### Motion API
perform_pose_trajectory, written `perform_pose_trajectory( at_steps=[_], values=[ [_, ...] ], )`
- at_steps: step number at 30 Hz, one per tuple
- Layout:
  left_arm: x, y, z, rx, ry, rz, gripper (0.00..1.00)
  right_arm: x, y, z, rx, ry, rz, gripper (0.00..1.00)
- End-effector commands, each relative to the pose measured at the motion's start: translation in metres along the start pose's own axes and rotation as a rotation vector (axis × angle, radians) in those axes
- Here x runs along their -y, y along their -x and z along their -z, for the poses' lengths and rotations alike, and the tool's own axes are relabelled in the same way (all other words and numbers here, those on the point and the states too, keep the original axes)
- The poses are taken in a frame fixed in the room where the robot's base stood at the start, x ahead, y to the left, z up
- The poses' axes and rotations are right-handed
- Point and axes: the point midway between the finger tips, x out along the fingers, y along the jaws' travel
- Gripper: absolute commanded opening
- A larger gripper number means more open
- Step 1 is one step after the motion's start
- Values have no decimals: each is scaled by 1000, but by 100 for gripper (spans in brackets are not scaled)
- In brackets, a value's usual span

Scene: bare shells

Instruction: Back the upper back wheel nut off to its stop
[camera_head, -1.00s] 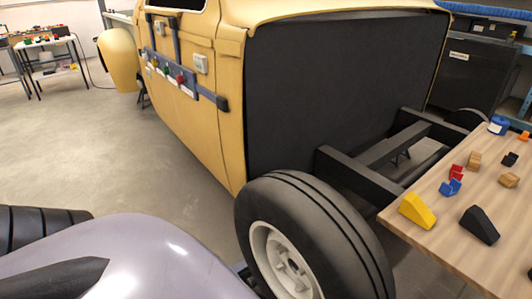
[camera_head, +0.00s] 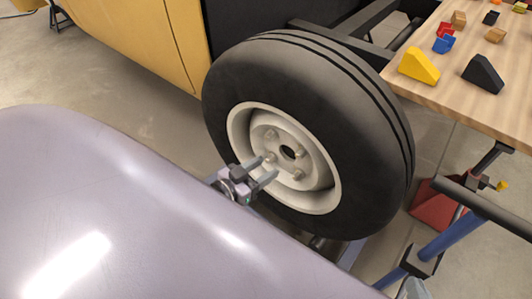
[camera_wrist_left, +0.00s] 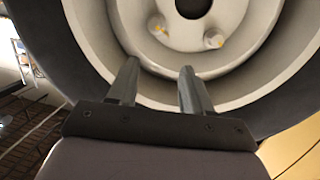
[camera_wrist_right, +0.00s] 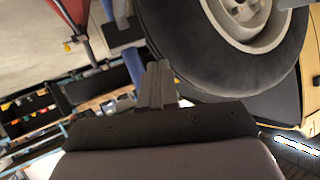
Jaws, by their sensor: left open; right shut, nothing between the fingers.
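The wheel (camera_head: 228,88) is a black tyre on a pale rim with several nuts around a dark hub hole. The upper left nut (camera_head: 269,133) and the upper right nut (camera_head: 300,154) both show in the head view; which is the upper back one I cannot tell for sure. My left gripper (camera_head: 266,168) is open at the rim's lower left, its fingers towards the hub. In the left wrist view, two nuts with yellow marks (camera_wrist_left: 157,24) (camera_wrist_left: 214,40) lie beyond the fingertips, apart from them. My right gripper (camera_wrist_right: 157,72) is shut and empty, apart from the tyre.
A wooden table (camera_head: 462,92) with a yellow wedge (camera_head: 418,66), a black wedge (camera_head: 484,74) and small blocks stands right of the wheel. Below it are a blue post (camera_head: 452,238) and a red object (camera_head: 436,203). A smooth lilac surface (camera_head: 110,215) fills the lower left.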

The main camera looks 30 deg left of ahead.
Motion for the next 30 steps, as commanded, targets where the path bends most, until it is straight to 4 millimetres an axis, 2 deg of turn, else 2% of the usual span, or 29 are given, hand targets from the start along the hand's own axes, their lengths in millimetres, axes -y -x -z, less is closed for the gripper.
perform_pose_trajectory(
  at_steps=[1,3,7,12,19,30],
  values=[
    [14,-11,-21,-29,-7,16,50,-1,-13,-18,-12,-3,16,0],
    [31,-21,-28,-66,-8,41,50,3,-19,-24,-23,-10,36,0],
    [59,-33,-35,-122,-12,86,50,9,-28,-32,-38,-19,69,0],
    [81,-40,-37,-164,-15,126,50,14,-32,-35,-50,-25,94,0],
    [88,-53,-33,-179,-14,139,50,18,-34,-35,-58,-40,116,0],
    [94,-99,-26,-178,-14,138,50,26,-41,-38,-85,-75,164,0]
  ],
)
